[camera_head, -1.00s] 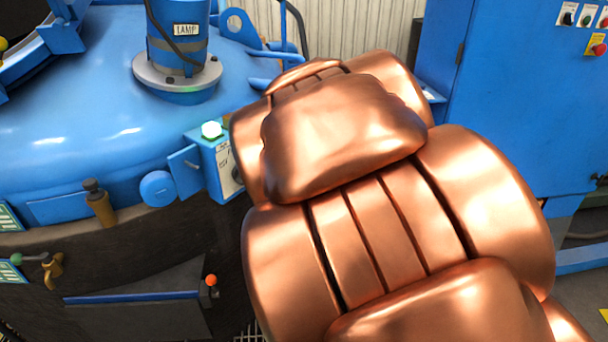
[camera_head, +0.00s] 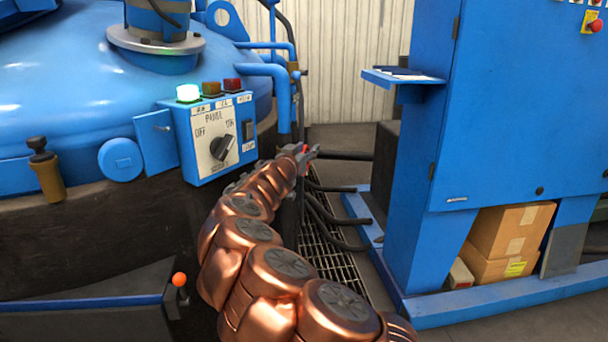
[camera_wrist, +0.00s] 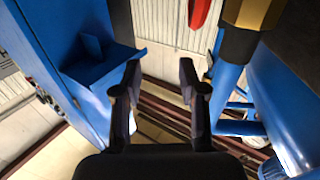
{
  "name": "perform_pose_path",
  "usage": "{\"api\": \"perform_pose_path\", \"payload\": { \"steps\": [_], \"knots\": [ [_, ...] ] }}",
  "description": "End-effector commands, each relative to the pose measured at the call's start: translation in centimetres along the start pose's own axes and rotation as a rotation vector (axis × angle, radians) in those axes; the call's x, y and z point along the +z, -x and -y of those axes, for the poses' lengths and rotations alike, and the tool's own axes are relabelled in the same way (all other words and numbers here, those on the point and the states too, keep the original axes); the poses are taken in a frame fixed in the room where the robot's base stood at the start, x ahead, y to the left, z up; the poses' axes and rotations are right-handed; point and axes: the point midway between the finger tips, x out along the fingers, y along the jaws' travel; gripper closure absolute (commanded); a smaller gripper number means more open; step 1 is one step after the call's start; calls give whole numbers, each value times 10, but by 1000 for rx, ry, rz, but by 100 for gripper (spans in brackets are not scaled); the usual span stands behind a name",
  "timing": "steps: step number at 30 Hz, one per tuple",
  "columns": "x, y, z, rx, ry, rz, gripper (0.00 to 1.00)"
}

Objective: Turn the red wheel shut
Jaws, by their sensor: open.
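A red part (camera_wrist: 199,11), which looks like part of the red wheel, is cut off by the top edge of the wrist view. It is beyond my gripper (camera_wrist: 160,82) and slightly right of the gap between the fingers. My gripper is open and empty, with both dark fingers apart. In the head view my gripper (camera_head: 303,154) is small, at the far end of my copper arm, near the blue pipe. A small spot of red (camera_head: 306,149) shows at it; most of the wheel is hidden there.
A control box (camera_head: 217,135) with a knob and a lit green lamp is left of my gripper. A blue cabinet (camera_head: 500,110) with a small shelf (camera_head: 405,77) stands right. A brass fitting (camera_wrist: 252,14) and blue pipe (camera_wrist: 227,90) are right in the wrist view. Cables cross the floor grating.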

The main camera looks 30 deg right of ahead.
Motion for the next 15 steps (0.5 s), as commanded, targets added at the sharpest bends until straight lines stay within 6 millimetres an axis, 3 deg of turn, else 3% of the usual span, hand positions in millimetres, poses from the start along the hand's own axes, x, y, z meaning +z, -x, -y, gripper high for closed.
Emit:
{"api": "perform_pose_path", "payload": {
  "steps": [1, 4, 15],
  "knots": [
    [25, -2, 11, -27, -7, 7, 58],
    [44, -3, 28, -70, -22, 15, 58],
    [54, -19, 38, -93, -35, 25, 58]
  ]
}}
